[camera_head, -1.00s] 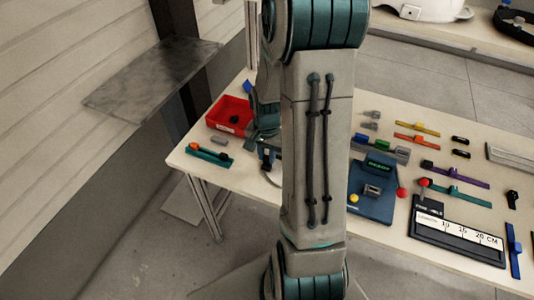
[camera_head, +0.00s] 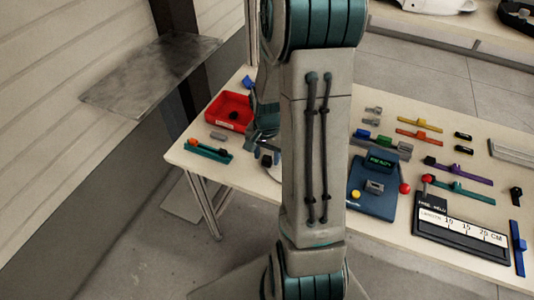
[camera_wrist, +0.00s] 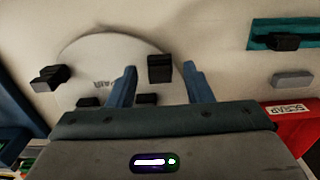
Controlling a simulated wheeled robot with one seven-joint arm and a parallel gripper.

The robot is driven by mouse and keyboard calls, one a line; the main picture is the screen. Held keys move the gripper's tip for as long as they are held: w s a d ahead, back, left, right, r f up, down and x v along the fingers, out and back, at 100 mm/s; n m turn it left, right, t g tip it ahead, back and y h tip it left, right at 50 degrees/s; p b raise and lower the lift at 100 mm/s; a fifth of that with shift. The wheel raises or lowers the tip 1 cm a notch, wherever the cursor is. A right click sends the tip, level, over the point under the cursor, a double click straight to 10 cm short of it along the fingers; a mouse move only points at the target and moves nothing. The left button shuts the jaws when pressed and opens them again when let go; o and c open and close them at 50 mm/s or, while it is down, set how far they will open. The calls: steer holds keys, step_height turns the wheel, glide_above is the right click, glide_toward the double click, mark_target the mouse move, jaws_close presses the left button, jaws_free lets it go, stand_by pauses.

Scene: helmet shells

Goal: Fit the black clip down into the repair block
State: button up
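My gripper (camera_wrist: 160,82) is open in the wrist view, its two blue fingers apart above a round pale plate (camera_wrist: 110,55). A small black block (camera_wrist: 160,68) shows between the fingers, with clear gaps either side; I cannot tell whether it is the black clip. More black blocks (camera_wrist: 48,77) sit around the plate's rim. In the head view my arm hides most of the gripper and plate. A blue fixture (camera_head: 370,205) with a lit display holds a small grey block (camera_head: 374,187), which may be the repair block. Small black pieces (camera_head: 463,136) lie at the right.
A red scrap bin (camera_head: 230,110) holds a dark piece, and it shows in the wrist view (camera_wrist: 300,125). A teal strip (camera_head: 208,151) and a grey piece (camera_head: 218,136) lie nearby. Coloured strips (camera_head: 458,170) and a black scale board (camera_head: 460,236) fill the right side.

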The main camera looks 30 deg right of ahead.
mark_target(267, 157)
steer(key=shift+r, duration=0.1)
step_height(267, 157, up, 14)
steer(key=shift+f, duration=0.2)
stand_by(0.4)
stand_by(0.4)
steer(key=s+a+r+n+t, duration=0.3)
steer(key=s+a+r+n, duration=0.2)
steer(key=s+a+n, duration=0.5)
steer(key=shift+s+a, duration=0.95)
steer(key=shift+s, duration=0.25)
steer(key=shift+d+r, duration=0.1)
